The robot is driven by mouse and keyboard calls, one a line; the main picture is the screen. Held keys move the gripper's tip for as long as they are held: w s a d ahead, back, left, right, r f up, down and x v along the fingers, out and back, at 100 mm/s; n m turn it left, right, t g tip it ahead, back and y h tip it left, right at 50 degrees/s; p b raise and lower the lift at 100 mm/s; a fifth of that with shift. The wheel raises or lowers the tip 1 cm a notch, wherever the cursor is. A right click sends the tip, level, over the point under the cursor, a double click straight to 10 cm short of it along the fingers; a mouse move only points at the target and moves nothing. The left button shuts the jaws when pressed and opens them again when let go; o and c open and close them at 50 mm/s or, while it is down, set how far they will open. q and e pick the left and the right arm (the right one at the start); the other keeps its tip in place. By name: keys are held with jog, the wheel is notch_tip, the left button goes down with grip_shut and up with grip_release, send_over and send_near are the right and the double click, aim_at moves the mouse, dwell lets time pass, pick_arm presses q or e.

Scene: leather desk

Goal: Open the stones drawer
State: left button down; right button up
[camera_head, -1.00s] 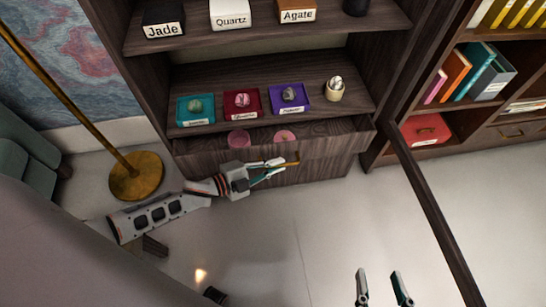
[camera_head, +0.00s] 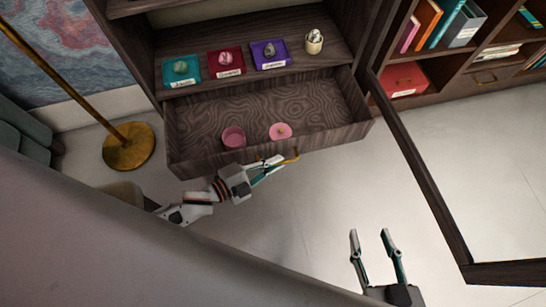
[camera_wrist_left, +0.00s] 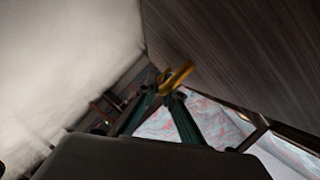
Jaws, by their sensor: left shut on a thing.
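The wooden drawer (camera_head: 245,106) below the shelf stands pulled out, its inside visible from above. In it are a pink round dish (camera_head: 233,137) and a flat pink round piece (camera_head: 280,131) near the front. My left gripper (camera_head: 279,163) is at the drawer's front, shut on the brass handle (camera_head: 292,158). The left wrist view shows the brass handle (camera_wrist_left: 176,76) between the fingertips, beside the dark wood drawer front (camera_wrist_left: 240,60). My right gripper (camera_head: 373,238) is open and empty over the floor at the lower right.
Teal (camera_head: 182,70), red (camera_head: 226,62) and purple (camera_head: 269,54) trays with stones and a small cup (camera_head: 314,42) stand on the shelf above. An open door (camera_head: 425,180) stands at the right. A brass lamp base (camera_head: 129,146) is at the left. Floor in front is clear.

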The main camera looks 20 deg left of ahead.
pick_arm(q)
jog(key=c, duration=2.2)
grip_release()
jog(key=shift+o, duration=0.2)
jog(key=v, duration=1.2)
